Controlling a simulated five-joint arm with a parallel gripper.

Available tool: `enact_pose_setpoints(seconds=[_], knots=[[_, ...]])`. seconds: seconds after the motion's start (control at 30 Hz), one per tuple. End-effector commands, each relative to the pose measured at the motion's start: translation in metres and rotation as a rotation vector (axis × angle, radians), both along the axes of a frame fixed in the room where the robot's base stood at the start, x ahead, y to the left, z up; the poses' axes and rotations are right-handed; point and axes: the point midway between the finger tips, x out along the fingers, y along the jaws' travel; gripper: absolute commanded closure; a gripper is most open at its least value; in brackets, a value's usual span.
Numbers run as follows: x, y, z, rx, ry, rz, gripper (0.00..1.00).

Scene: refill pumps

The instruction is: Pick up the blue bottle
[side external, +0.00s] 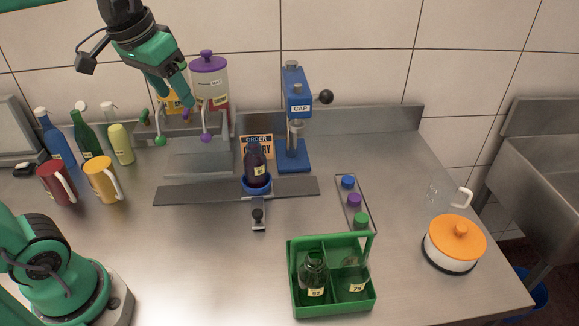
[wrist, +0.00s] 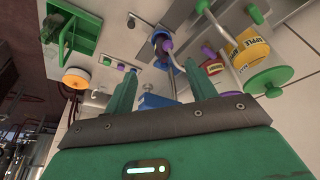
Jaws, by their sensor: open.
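A blue bottle (side external: 55,143) with a white cap stands upright at the far left of the counter in the side view, beside a green bottle (side external: 86,136). I cannot make it out in the wrist view. My gripper (side external: 178,92) is raised in front of the back wall, up and to the right of the blue bottle and well apart from it. In the wrist view my gripper (wrist: 163,82) has its two green fingers spread, with nothing held between them.
Red mug (side external: 58,183) and yellow mug (side external: 101,180) stand before the bottles. A green crate (side external: 330,306) holds two bottles. An orange-lidded pot (side external: 454,245) is at right.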

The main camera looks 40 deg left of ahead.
Motion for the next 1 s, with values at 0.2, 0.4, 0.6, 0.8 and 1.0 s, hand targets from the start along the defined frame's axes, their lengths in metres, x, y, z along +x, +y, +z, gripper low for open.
enact_pose_setpoints(seconds=[0.2, 0.4, 0.6, 0.8, 1.0], knots=[[0.042, -0.001, 0.005, -0.007, 0.079, 0.021, 0.44], [0.08, -0.002, 0.002, -0.01, 0.149, 0.04, 0.44], [0.117, -0.004, -0.007, -0.013, 0.219, 0.059, 0.44], [0.143, -0.005, -0.017, -0.014, 0.268, 0.074, 0.44], [0.158, -0.006, -0.025, -0.014, 0.297, 0.082, 0.44]])
